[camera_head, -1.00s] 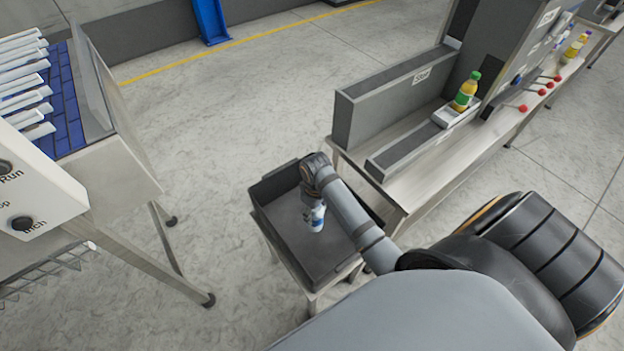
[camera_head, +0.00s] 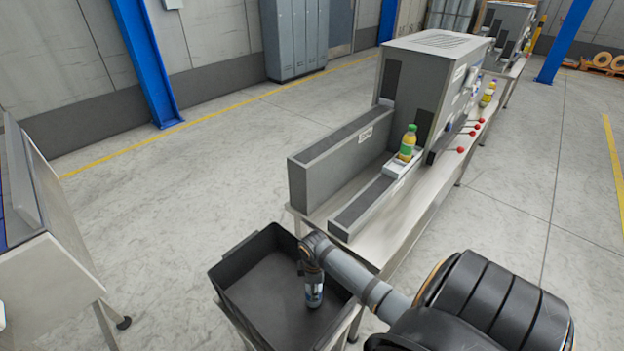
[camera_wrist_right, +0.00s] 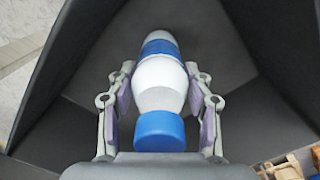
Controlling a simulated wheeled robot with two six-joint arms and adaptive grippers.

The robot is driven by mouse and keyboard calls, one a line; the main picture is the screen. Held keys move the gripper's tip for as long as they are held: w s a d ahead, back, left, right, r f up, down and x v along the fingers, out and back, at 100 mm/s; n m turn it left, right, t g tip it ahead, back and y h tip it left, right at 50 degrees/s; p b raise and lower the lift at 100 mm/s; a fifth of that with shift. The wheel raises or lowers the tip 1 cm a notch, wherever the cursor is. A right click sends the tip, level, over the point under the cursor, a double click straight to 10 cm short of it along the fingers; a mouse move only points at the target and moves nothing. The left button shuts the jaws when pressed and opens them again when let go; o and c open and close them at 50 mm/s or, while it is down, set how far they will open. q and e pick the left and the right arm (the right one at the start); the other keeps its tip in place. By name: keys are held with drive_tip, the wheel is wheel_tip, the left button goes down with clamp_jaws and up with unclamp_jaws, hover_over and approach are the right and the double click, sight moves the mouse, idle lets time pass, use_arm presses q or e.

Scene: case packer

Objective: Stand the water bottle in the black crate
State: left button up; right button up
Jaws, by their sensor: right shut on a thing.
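The black crate (camera_head: 232,276) stands on a small metal stand at the lower middle of the head view. The water bottle (camera_head: 314,293) has a blue cap and a white body with a blue band. In the right wrist view the bottle (camera_wrist_right: 160,84) lies between the fingers of my right gripper (camera_wrist_right: 160,92), cap toward the camera. The right gripper is shut on it, inside the crate's walls in both views. In the head view the bottle looks near upright. I cannot tell whether its base touches the crate floor. My left gripper is not in view.
A metal bench (camera_head: 400,220) with a grey machine (camera_head: 425,85) stands right of the crate. A conveyor machine (camera_head: 50,270) is at the left edge. Open floor (camera_head: 190,180) lies between.

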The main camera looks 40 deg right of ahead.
drive_tip(key=shift+f, duration=1.65)
drive_tip(key=o, duration=1.4)
drive_tip(key=shift+f, duration=0.1)
wheel_tip(320, 180, up, 12)
drive_tip(key=shift+r+p, duration=0.15)
drive_tip(key=shift+p, duration=0.15)
